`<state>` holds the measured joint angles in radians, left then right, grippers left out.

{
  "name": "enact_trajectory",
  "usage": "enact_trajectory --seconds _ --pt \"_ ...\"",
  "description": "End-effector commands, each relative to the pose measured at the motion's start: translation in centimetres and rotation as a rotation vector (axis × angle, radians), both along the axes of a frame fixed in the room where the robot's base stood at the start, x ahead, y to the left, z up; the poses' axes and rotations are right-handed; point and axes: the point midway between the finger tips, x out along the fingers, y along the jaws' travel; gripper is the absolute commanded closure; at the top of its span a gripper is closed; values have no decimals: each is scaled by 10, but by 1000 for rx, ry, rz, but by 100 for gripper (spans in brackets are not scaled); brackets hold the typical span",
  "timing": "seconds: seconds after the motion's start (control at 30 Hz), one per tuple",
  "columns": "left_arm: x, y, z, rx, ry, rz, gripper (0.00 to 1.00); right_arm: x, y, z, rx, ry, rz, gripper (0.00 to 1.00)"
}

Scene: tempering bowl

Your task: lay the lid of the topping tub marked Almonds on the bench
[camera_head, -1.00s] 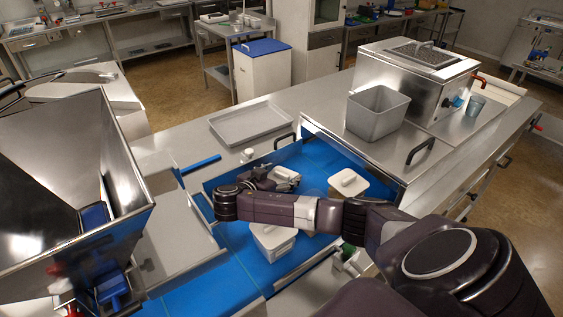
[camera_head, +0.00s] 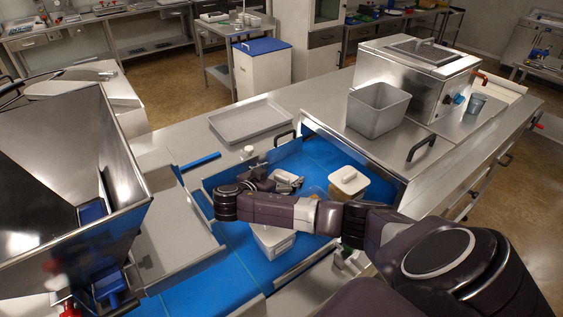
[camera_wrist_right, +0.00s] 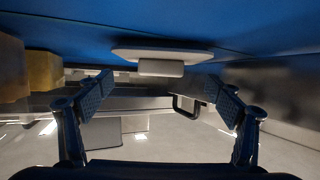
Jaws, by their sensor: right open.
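My right gripper (camera_wrist_right: 158,100) is open. In the right wrist view a flat white lid (camera_wrist_right: 120,52) with a bar handle (camera_wrist_right: 160,68) lies against the blue surface, just beyond and between the spread fingers; I see no finger touching it. In the head view my right arm reaches across the blue surface, and the gripper (camera_head: 280,183) is small and partly hidden by its own wrist. A tub with a white lid (camera_head: 348,180) stands to its right. Another white-lidded tub (camera_head: 272,242) is partly hidden under my forearm. No Almonds marking is readable. My left gripper is not in view.
A small white container (camera_head: 247,152) stands near the back of the blue surface (camera_head: 230,270). A grey tray (camera_head: 250,120) and a grey bin (camera_head: 378,108) stand on the steel bench. A large steel hopper (camera_head: 60,180) blocks the left side.

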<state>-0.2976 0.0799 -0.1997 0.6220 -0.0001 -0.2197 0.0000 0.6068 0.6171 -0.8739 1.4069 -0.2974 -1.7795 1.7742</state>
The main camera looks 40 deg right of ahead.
Motion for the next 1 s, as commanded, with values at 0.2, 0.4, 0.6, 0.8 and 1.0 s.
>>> enact_trajectory --seconds 0.2,0.4,0.6,0.8,1.0 --pt "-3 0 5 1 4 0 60 0 -1 7 -2 -1 0 15" --pt "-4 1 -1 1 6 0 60 -3 18 14 3 -4 3 15" --pt "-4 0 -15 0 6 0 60 -13 49 29 4 -3 2 15" --pt "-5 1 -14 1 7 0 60 -18 65 40 0 -1 0 15" --pt "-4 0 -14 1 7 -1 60 -19 66 41 0 1 -2 15"
